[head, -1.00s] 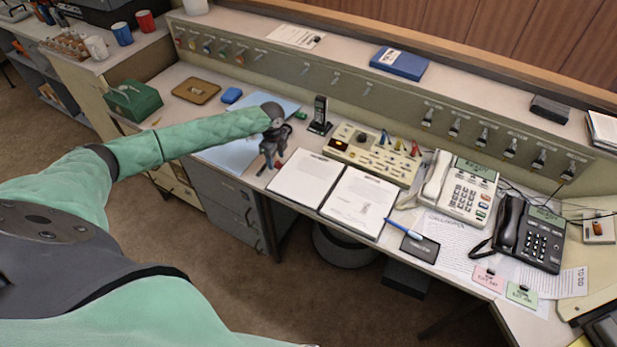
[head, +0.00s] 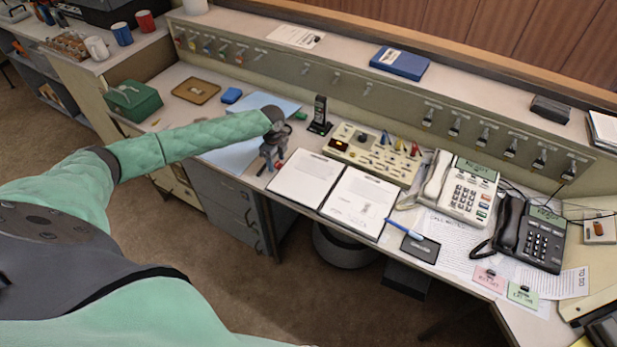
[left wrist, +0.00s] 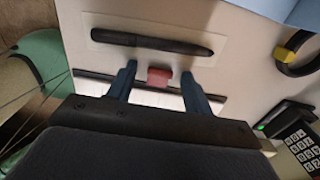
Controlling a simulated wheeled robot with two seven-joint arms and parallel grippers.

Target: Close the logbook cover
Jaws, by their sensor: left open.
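The logbook (head: 333,196) lies open on the desk in the head view, with its left page (head: 308,180) and right page (head: 360,200) both face up. My left gripper (head: 272,162) is just beyond the left page's outer edge, pointing down at the desk. In the left wrist view, its two fingers (left wrist: 158,82) are apart, with a small red piece (left wrist: 159,77) showing between them; I cannot tell whether they touch it. A white strip with a dark edge (left wrist: 150,97) shows behind the fingers, perhaps the logbook. My right gripper is not in view.
A switch console (head: 373,152) and a handset (head: 320,115) stand behind the logbook. A blue pen (head: 404,228) and black pad (head: 420,247) lie to its right. Two desk phones (head: 462,190) stand farther right. A dark marker (left wrist: 152,43) lies beyond the fingers.

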